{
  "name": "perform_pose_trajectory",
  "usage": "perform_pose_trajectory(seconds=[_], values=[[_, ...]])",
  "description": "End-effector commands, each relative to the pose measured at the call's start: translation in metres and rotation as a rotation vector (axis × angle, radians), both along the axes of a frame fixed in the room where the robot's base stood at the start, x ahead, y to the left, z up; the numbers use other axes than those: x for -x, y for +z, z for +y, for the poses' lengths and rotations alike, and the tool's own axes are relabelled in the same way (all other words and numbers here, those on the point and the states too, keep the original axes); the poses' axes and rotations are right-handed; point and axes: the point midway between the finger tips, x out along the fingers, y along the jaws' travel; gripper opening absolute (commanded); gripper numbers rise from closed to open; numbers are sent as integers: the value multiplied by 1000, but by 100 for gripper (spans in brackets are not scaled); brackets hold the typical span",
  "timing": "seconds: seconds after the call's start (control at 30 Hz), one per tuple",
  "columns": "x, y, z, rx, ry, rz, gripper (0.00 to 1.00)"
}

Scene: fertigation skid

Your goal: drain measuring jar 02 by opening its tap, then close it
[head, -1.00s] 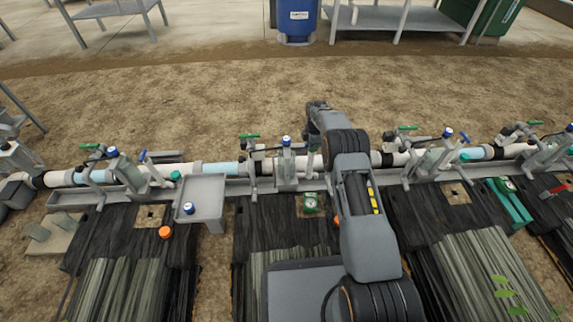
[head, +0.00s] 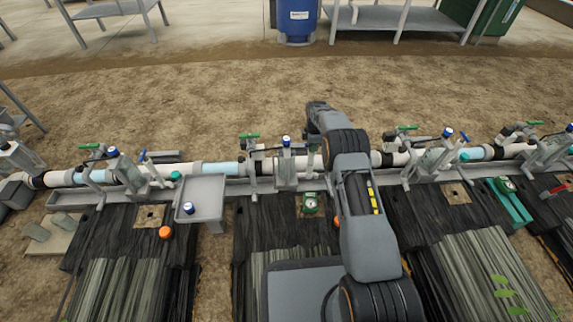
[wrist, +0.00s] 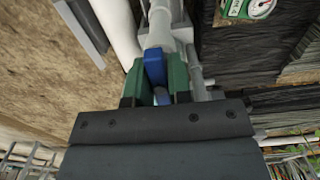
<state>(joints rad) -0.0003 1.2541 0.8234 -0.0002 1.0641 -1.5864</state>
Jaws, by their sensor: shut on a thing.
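In the wrist view, the green fingers of my gripper (wrist: 164,80) are shut on a blue tap lever (wrist: 155,64). The lever lies between the fingers, below a grey tap body and pipe (wrist: 160,30). In the head view, my wrist (head: 322,120) reaches the middle station, just right of a clear measuring jar (head: 287,166) with a blue-and-white cap (head: 286,141).
A white pipe (head: 215,169) runs across the stations. A green-handled valve (head: 249,136) stands left of the jar. A grey tray (head: 205,195) holds a blue-and-white cap. A green-cased gauge (head: 310,203) sits in front, and similar jars stand at both sides.

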Motion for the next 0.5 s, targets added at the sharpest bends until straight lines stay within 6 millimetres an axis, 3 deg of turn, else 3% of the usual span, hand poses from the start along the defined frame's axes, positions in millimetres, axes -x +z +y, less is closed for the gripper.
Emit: perform_pose_trajectory(seconds=[0.5], values=[[-1,1,0,-2,-903,-2,0]])
